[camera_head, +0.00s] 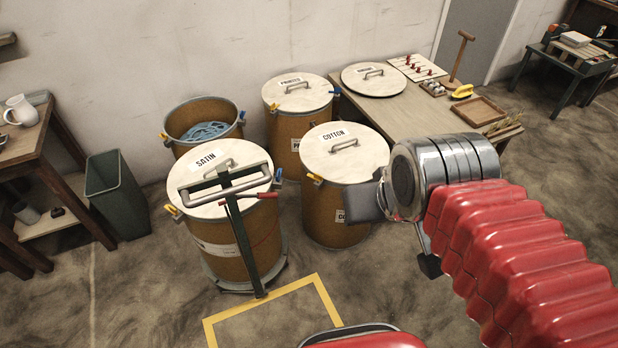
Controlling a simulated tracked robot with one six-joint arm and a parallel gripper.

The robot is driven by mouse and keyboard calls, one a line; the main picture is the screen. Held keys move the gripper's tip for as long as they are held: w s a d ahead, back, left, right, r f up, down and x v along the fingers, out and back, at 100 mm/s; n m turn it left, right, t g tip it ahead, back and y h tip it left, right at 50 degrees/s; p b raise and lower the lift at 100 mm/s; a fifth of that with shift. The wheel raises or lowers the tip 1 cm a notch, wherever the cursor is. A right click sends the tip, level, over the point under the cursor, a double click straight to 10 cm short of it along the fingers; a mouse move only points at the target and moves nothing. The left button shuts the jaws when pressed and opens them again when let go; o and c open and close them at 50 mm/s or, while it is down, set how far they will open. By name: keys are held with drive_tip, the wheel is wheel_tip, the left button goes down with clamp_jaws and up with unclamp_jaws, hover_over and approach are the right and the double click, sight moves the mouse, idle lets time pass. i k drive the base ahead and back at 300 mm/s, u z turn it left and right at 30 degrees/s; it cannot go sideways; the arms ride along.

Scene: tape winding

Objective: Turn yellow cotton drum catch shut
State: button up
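The cotton drum (327,212) is a brown fibre drum with a pale lid (345,165) labelled COTTON and a grey lid handle. Its yellow catch (315,179) sits at the left of the rim and seems to stick outward; whether it is open is too small to tell. My gripper (362,203) is in front of the drum's right side, to the right of and below the yellow catch, and apart from it. It hides part of the drum's right side. No gap between its fingers can be made out.
The satin drum (225,243) stands left on a wheeled trolley with an upright handle (224,186). Behind are an open drum (205,112) holding blue material and another lidded drum (300,95). A workbench (395,113) is at the back right. Floor in front is clear.

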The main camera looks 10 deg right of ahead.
sight(317, 176)
drive_tip(key=z, duration=0.05)
drive_tip(key=i, duration=1)
drive_tip(key=u, duration=0.05)
